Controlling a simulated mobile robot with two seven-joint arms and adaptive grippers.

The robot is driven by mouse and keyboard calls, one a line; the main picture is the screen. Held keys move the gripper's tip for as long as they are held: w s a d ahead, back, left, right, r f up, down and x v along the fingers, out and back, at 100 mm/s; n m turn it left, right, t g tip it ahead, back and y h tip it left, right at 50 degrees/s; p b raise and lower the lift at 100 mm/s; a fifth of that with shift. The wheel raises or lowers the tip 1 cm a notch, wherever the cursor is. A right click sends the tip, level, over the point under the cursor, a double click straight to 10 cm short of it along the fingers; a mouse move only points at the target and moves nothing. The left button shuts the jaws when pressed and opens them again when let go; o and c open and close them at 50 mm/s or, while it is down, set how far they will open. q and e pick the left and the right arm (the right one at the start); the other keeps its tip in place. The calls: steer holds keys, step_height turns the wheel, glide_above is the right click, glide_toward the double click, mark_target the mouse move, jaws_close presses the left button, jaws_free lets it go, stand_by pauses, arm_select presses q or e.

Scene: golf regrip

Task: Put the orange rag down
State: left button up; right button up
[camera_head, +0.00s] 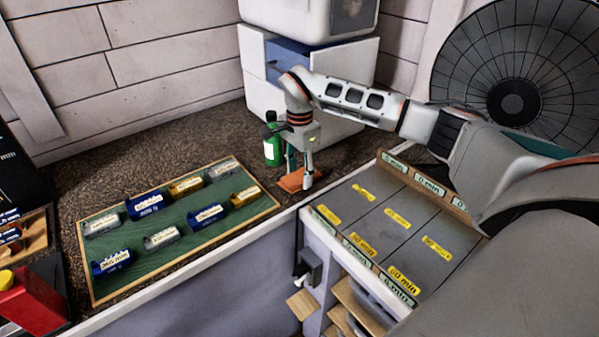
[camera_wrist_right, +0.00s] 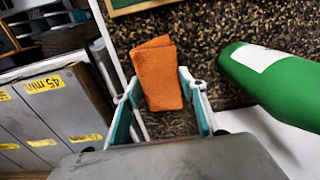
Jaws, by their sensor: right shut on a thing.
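The orange rag (camera_head: 291,181) is at the counter surface near the front edge, right of the green tray. In the right wrist view the folded rag (camera_wrist_right: 157,70) lies between the two fingers. My left gripper is out of view.
A green bottle (camera_head: 272,146) stands close behind the gripper. A green tray (camera_head: 160,250) with several labelled holders lies to the left. Grey panels with yellow minute labels (camera_head: 385,225) are at the right. A white cabinet (camera_head: 350,75) stands behind.

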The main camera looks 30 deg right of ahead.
mark_target(299, 175)
steer(key=shift+f, duration=0.1)
steer(key=o, duration=0.7)
step_height(299, 175, up, 12)
steer(key=shift+r+b, duration=0.15)
steer(key=shift+b, duration=0.2)
stand_by(0.7)
